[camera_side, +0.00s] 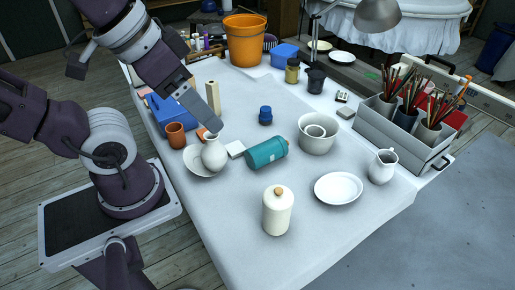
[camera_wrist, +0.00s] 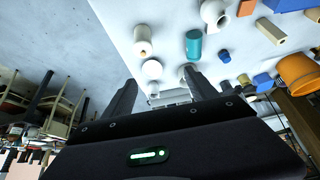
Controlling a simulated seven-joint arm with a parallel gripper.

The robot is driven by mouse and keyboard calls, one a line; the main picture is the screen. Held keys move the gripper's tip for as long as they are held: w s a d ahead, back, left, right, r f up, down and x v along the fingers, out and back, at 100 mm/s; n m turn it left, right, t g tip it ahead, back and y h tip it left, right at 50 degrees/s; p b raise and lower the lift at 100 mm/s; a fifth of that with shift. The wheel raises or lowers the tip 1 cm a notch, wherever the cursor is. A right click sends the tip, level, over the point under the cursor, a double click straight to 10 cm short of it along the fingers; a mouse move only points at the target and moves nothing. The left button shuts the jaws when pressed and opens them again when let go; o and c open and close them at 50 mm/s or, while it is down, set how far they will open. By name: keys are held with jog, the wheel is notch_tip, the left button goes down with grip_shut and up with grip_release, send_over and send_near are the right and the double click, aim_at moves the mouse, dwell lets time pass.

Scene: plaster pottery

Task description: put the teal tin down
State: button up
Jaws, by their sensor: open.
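The teal tin (camera_side: 266,153) lies on its side near the middle of the white-covered table in the side view. It also shows beyond my fingers in the wrist view (camera_wrist: 194,46). Nothing is holding it. My gripper (camera_wrist: 160,76) is open and empty, with its two fingers spread apart in the wrist view. In the side view the gripper is above the table, left of and behind the tin, near the white vase (camera_side: 214,153), clearly apart from the tin. The side view does not clearly show both fingertips.
A white bowl (camera_side: 316,143) stands just right of the tin, a blue jar (camera_side: 265,116) behind it. A corked white bottle (camera_side: 277,212) and plate (camera_side: 338,188) are in front. A grey brush caddy (camera_side: 383,128) is at right. The front left tabletop is clear.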

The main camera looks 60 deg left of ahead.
jog(key=w+a+f+g, duration=0.2)
jog(key=w+a, duration=0.1)
jog(key=w, duration=0.9)
jog(key=g+y, duration=0.2)
jog(key=g, duration=0.1)
send_over(273, 143)
jog(key=d, duration=0.3)
notch_tip(273, 143, down, 19)
jog(key=shift+g, duration=0.3)
jog(key=a+f, duration=0.1)
jog(key=f, duration=0.3)
jog(key=a+f, duration=0.1)
jog(key=f, duration=0.4)
jog(key=a+f, duration=0.1)
jog(key=f, duration=0.4)
jog(key=shift+s+a, duration=0.1)
jog(key=shift+a, duration=0.1)
jog(key=shift+c, duration=0.4)
jog(key=shift+r, duration=0.1)
jog(key=c, duration=1.2)
